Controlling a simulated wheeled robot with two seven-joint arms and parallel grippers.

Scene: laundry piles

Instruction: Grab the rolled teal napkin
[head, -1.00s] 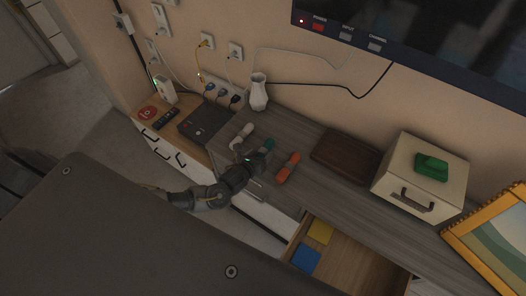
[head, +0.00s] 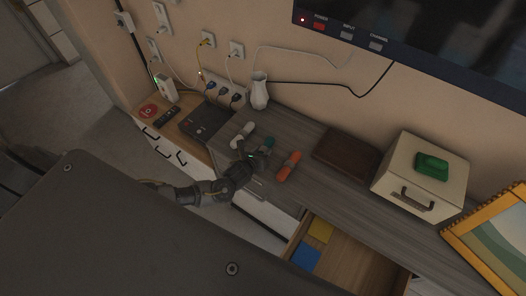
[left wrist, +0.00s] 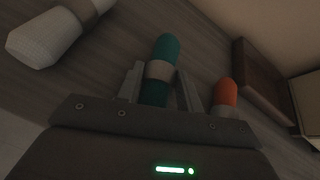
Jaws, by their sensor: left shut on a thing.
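The rolled teal napkin (left wrist: 167,48) with a beige band stands out between the fingers of my left gripper (left wrist: 160,88) in the left wrist view. The gripper is shut on it around the band. In the head view the teal end of the napkin (head: 269,142) shows just past my left gripper (head: 260,153), over the grey wooden top. The gripper hides the rest of the roll. I cannot tell whether the napkin touches the surface. My right gripper is not in view.
A white rolled napkin (head: 243,134) lies left of the gripper and an orange one (head: 289,166) right. A white vase (head: 259,92), brown box (head: 345,154) and cream box (head: 421,177) stand behind. An open drawer (head: 349,262) holds yellow and blue cloths.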

